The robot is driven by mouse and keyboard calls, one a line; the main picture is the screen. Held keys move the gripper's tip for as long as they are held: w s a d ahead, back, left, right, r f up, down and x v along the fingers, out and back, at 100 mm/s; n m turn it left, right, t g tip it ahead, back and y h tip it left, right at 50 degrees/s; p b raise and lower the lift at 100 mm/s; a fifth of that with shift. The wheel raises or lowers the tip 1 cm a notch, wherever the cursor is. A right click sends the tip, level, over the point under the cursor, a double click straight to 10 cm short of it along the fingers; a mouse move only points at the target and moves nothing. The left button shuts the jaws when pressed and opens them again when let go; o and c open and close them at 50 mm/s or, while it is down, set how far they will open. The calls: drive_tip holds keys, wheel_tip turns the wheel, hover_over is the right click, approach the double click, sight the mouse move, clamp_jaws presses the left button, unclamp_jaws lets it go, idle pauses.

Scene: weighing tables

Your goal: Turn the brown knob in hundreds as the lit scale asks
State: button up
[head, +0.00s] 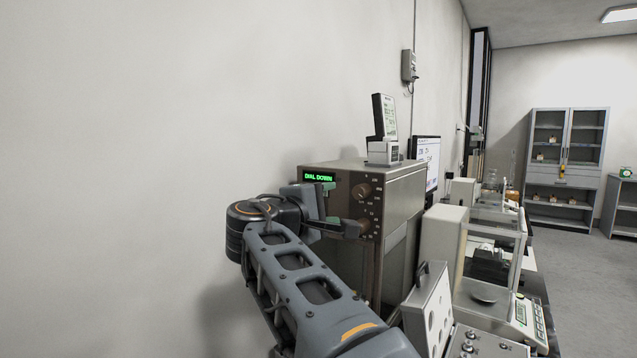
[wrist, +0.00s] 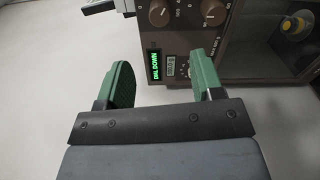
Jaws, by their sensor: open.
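The lit scale (head: 395,190) is a grey box with a brown front, standing against the wall. Its green display (head: 319,177) reads DIAL DOWN, and the display (wrist: 154,66) also shows in the wrist view. A brown knob (head: 361,191) is on the front, right of the display. The wrist view shows two brown knobs, one at the top middle (wrist: 159,15) and one to its right (wrist: 213,11); their small markings are hard to read. My gripper (wrist: 160,62) is open and empty, its green-padded fingers in front of the panel, apart from both knobs. It hides the lower front in the head view (head: 339,208).
A small counter window (wrist: 175,66) sits beside the lit display. Free wall lies left.

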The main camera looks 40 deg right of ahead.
idle(0.4)
drive_tip(key=n+g+h+p, duration=0.1)
drive_tip(key=g+h+p, duration=0.2)
drive_tip(key=g+p, duration=0.4)
approach(356, 194)
drive_tip(key=shift+t, duration=0.4)
drive_tip(key=p+x, duration=0.1)
drive_tip(key=x, duration=0.2)
drive_tip(key=p+x, duration=0.1)
drive_tip(key=x, duration=0.3)
drive_tip(key=p+x, duration=0.2)
drive_tip(key=x, duration=0.2)
drive_tip(key=shift+s+d+r, duration=0.15)
drive_tip(key=shift+s, duration=0.15)
drive_tip(key=shift+c, duration=0.2)
drive_tip(key=c, duration=0.9)
